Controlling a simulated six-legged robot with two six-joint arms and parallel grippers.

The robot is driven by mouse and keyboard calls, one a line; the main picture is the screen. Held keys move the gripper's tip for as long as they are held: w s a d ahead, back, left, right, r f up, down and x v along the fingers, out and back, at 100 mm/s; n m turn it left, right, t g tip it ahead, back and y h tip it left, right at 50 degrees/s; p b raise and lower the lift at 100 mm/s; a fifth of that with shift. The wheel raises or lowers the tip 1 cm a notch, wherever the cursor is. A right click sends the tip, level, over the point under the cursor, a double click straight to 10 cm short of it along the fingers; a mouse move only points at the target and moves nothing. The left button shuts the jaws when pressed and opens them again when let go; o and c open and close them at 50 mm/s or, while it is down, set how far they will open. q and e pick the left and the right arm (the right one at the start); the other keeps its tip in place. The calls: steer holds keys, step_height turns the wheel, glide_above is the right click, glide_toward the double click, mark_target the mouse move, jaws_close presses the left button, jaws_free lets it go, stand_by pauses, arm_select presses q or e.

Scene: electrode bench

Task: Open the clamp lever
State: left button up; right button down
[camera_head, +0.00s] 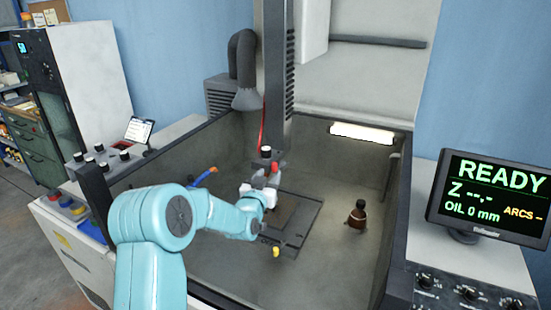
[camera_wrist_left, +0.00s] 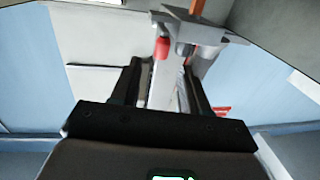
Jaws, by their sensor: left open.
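My left arm reaches into the grey tank from the left in the head view. Its gripper (camera_head: 268,178) is at the lower end of the dark machine column, close to a small red part (camera_head: 274,167) that looks like the clamp lever's tip. In the left wrist view my left gripper (camera_wrist_left: 162,68) is open, with its two dark fingers pointing up the picture. The red tip (camera_wrist_left: 162,48) shows between the fingertips, with pale grey metal behind it. I cannot tell whether a finger touches it. Most of the clamp is hidden. My right gripper is not in view.
A dark plate (camera_head: 298,232) lies on the tank floor below the gripper. A brown bottle-like object (camera_head: 356,214) stands to its right, and a yellow-tipped part (camera_head: 276,252) is at its front edge. The monitor (camera_head: 492,200) reads READY. The tank's right floor is mostly free.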

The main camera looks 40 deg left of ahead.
mark_target(274, 165)
arm_select(q)
steer(key=p+x, duration=0.1)
steer(key=x, duration=0.2)
steer(key=p+x, duration=0.1)
steer(key=x, duration=0.2)
steer(key=shift+w+a+r, duration=0.2)
steer(key=shift+w, duration=0.05)
steer(key=shift+w+a+f, duration=0.1)
steer(key=shift+w+a, duration=0.05)
steer(key=shift+w, duration=0.15)
steer(key=shift+s+r, duration=0.2)
steer(key=shift+w+f, duration=0.15)
steer(key=shift+w, duration=0.05)
steer(key=c, duration=0.5)
jaws_close()
